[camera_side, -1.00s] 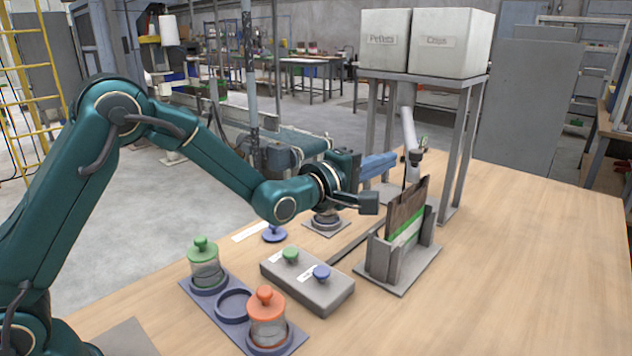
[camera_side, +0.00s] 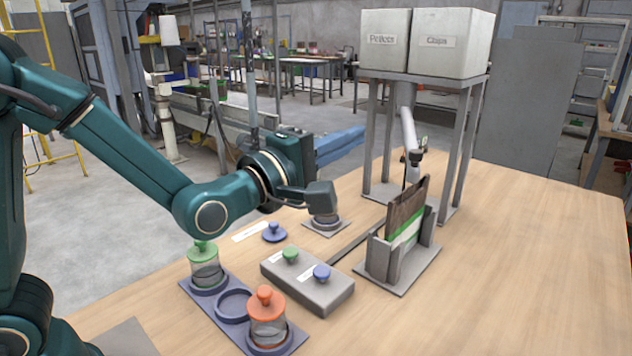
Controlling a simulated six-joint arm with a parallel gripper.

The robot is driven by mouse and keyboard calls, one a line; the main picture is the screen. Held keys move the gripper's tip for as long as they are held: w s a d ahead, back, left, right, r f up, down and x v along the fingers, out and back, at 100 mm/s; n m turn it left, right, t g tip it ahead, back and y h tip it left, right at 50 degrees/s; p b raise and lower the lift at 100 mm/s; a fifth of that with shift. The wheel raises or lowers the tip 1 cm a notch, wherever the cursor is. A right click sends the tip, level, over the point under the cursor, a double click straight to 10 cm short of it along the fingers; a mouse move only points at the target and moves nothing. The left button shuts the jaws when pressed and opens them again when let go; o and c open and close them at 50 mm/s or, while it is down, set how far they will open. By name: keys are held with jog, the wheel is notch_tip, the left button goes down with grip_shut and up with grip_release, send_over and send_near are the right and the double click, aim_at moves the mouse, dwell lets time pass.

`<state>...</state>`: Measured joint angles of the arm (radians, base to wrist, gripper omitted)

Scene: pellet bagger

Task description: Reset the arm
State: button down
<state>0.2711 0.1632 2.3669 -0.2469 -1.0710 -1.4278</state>
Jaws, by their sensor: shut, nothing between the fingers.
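My gripper (camera_side: 322,197) is shut and empty. In the side view it hangs in the air over the middle of the table, in front of a round dark piece on a small square plate, which it partly covers. My teal arm reaches in from the left, with its wrist above and behind the green-lidded jar (camera_side: 205,268). The gripper appears to hold nothing and to be apart from the button box (camera_side: 307,283) below it.
A tray (camera_side: 232,318) holds the green-lidded jar, an orange-lidded jar (camera_side: 268,320) and an empty ring. A blue lid (camera_side: 275,232) lies behind. The table's right side is clear.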

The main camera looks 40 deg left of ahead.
jog(key=s+a+r+m+g, duration=0.2)
jog(key=s+a+m+g, duration=0.15)
jog(key=s+m, duration=0.2)
jog(key=s+a+f+m+g, duration=0.1)
jog(key=s+f+m+g, duration=0.4)
jog(key=s, duration=0.4)
jog(key=s+a+f+m+g+y, duration=0.1)
jog(key=s+f+m+g, duration=0.4)
jog(key=s+f+m, duration=0.2)
notch_tip(320, 180, down, 2)
jog(key=shift+s+a, duration=0.35)
jog(key=shift+s, duration=0.7)
